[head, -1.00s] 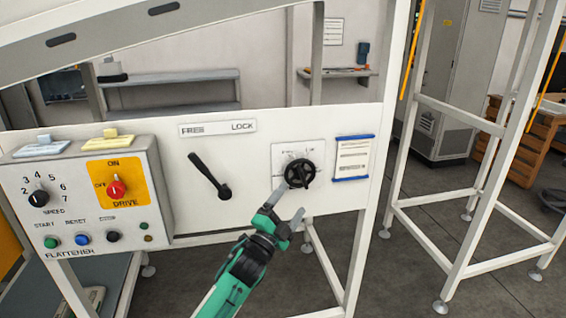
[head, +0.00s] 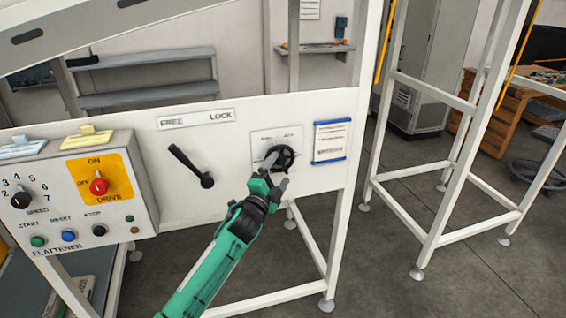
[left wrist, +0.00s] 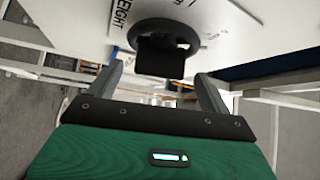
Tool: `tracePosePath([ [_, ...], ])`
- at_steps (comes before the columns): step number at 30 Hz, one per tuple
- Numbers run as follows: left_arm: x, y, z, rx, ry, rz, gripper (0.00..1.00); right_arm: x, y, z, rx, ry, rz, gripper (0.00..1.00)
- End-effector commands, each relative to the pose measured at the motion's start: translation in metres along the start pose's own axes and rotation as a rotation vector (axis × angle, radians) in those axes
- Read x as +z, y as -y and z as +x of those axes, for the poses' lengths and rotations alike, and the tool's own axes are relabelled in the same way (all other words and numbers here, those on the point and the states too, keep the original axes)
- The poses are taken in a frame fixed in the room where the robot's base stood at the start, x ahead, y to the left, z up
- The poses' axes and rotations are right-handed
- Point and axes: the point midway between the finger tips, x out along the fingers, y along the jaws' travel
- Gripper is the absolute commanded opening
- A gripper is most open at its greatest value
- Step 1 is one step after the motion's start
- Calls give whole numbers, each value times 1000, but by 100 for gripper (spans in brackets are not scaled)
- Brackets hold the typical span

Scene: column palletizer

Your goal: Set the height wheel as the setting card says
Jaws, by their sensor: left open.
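The height wheel (head: 279,158) is a black handwheel on a white scale plate (head: 262,137) on the white panel. In the left wrist view the wheel (left wrist: 164,40) is ahead, with a dark block-like handle facing me and the word HEIGHT beside it. My left gripper (head: 275,170) is at the wheel in the head view. Its two fingers (left wrist: 160,80) are apart, one on each side of the handle's line, with nothing clearly held. Whether they touch the wheel I cannot tell. The setting card (head: 331,140), blue-edged, hangs right of the wheel; its writing is too small to read. My right gripper is out of view.
A black lever (head: 192,167) sits left of the wheel under a FREE/LOCK label (head: 196,119). Further left is a control box (head: 80,190) with a red drive knob (head: 99,186) and several buttons. White frame posts (head: 352,150) stand to the right.

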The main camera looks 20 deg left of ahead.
Motion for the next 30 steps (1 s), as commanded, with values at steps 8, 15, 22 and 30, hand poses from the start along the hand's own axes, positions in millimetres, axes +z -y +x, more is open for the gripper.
tracePosePath([
  [8, 0, 0, 32, 1, 0, 0, 82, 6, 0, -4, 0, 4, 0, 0],
  [15, 0, 0, 36, 1, -1, 1, 82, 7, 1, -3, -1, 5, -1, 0],
  [22, 0, 0, 36, 1, 0, 1, 62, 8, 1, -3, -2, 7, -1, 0],
  [30, 0, -1, 36, -1, 1, -1, 37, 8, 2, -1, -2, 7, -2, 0],
])
